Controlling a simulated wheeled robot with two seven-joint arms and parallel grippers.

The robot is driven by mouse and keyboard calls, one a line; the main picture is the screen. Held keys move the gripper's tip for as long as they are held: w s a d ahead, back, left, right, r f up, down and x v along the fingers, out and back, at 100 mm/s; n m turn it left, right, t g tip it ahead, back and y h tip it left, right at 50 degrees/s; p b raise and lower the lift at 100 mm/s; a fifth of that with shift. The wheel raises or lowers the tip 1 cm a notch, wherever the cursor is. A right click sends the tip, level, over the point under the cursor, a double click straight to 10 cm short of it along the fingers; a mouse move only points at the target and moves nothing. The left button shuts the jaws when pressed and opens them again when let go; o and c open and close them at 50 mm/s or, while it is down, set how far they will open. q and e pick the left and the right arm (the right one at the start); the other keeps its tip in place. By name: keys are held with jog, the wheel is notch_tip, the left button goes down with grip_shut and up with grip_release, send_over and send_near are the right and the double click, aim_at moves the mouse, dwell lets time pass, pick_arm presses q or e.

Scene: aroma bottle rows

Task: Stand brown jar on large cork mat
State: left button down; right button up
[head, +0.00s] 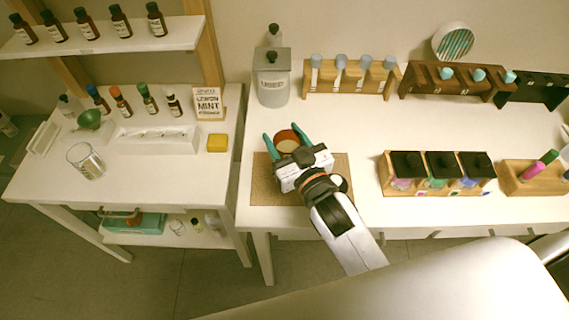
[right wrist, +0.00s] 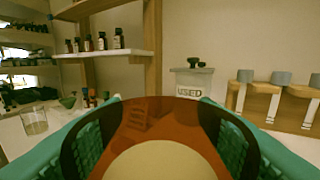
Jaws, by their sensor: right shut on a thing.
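The brown jar is amber glass with a pale cream-coloured inside or fill; it shows in the head view (head: 288,137) and large in the right wrist view (right wrist: 150,125). My right gripper (head: 287,140) has its teal fingers on both sides of the jar, shut on it. The jar looks upright. The large cork mat (head: 263,188) lies on the right-hand white table, partly hidden under my gripper and arm. The jar is at the mat's far edge in the picture; I cannot tell whether it touches the mat or hangs above it. My left gripper is not in view.
A grey bin marked USED (head: 272,78) stands behind the jar. A wooden rack with blue-grey-topped sticks (head: 350,80) is to its right. A wooden tray of black-lidded jars (head: 435,172) stands right of the mat. A gap separates the left table (head: 160,170), with a yellow block (head: 217,143).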

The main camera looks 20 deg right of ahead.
jog(key=f, duration=0.2)
jog(key=shift+s+d+f, duration=0.25)
jog(key=shift+f, duration=0.15)
notch_tip(320, 180, down, 4)
jog(key=shift+w+a, duration=0.15)
jog(key=shift+f, duration=0.15)
jog(key=shift+f, duration=0.2)
jog(key=o, duration=1.1)
